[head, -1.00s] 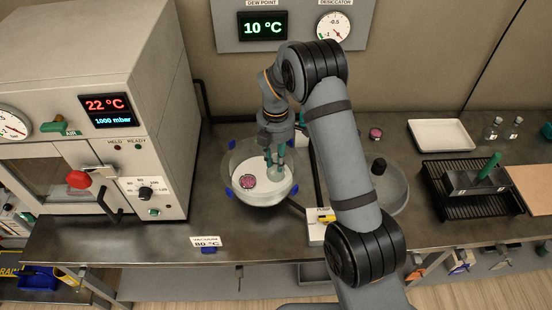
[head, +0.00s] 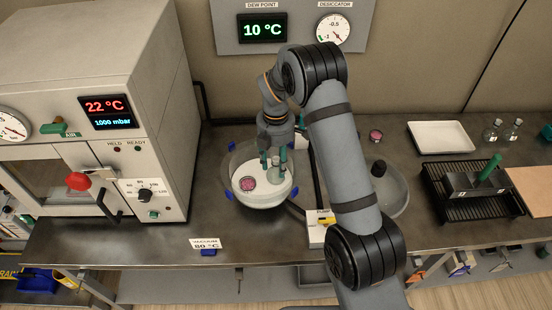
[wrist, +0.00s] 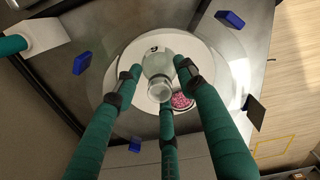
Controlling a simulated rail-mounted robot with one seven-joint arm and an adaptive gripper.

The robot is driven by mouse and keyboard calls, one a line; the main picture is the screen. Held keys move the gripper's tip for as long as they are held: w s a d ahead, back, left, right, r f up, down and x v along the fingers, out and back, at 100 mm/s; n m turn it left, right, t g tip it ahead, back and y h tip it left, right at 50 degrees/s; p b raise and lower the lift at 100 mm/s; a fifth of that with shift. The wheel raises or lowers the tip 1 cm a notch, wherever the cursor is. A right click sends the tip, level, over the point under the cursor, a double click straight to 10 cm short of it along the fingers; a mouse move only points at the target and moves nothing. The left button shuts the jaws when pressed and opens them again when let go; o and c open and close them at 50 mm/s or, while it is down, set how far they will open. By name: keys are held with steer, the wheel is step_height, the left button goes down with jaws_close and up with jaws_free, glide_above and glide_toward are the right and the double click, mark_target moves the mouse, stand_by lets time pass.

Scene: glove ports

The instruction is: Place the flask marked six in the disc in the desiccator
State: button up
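The desiccator (head: 228,172) is a round clear bowl standing open on the bench, with a white disc (head: 262,198) inside. A small clear glass flask (head: 277,174) stands on the disc, right of its middle.
A pink-filled round opening or dish (head: 247,184) lies left of the flask. The desiccator lid (head: 393,192), with a black knob, rests to the right, partly behind my arm. Farther right are a white tray (head: 440,137), two flasks (head: 502,130) and a black rack (head: 470,205). The oven stands left.

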step_height(320, 180, up, 12)
steer(key=b, duration=0.1)
steer(key=shift+r, duration=0.15)
